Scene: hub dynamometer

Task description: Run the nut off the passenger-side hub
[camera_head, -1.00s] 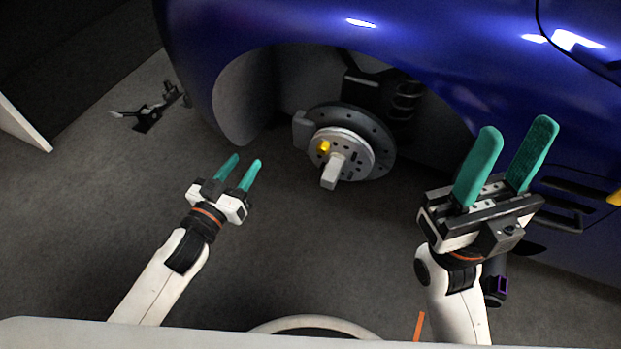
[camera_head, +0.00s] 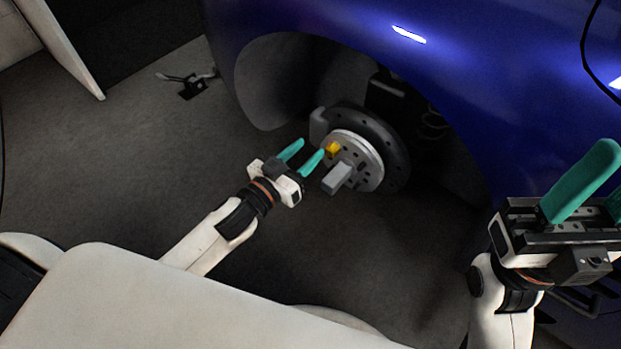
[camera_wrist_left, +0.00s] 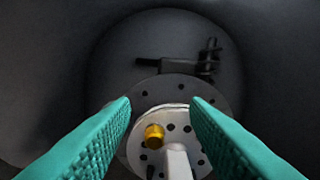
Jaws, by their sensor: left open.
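The yellow-gold nut (camera_head: 332,149) sits on the upper left of the round hub face (camera_head: 368,165), beside a grey square block (camera_head: 337,178) that sticks out of the hub. My left gripper (camera_head: 310,148) is open and empty, with its green fingertips just left of the nut in the head view. In the left wrist view the nut (camera_wrist_left: 154,136) shows ahead between the two fingers, apart from both, with the block (camera_wrist_left: 176,160) to its lower right. My right gripper (camera_head: 608,170) is open and empty at the right edge; its second finger is partly cut off.
The blue car body (camera_head: 480,70) arches over the hub, with a dark brake disc (camera_head: 395,140) behind the hub face. A small dark stand (camera_head: 192,88) lies on the floor at the upper left.

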